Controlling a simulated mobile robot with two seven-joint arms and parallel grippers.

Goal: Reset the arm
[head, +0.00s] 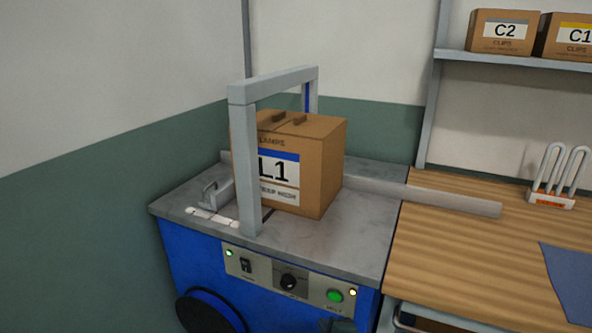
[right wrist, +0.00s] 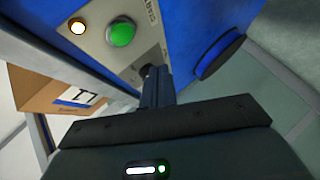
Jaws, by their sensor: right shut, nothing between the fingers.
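My right gripper (head: 340,325) shows only as a dark shape at the bottom edge in the head view, just below the machine's control panel (head: 290,282). In the right wrist view its fingers (right wrist: 157,82) are together and empty, pointing toward the panel. The panel's green button (head: 335,296) is close by; it also shows in the right wrist view (right wrist: 122,32). I cannot tell whether the fingertips touch the panel. My left gripper is not in view.
A box marked L1 (head: 325,165) sits on the grey top of the blue machine (head: 200,262) under a metal arch (head: 243,150). A wooden bench (head: 450,245) stands to the right, with a blue mat (head: 570,280) and a rack of looped rods (head: 552,200).

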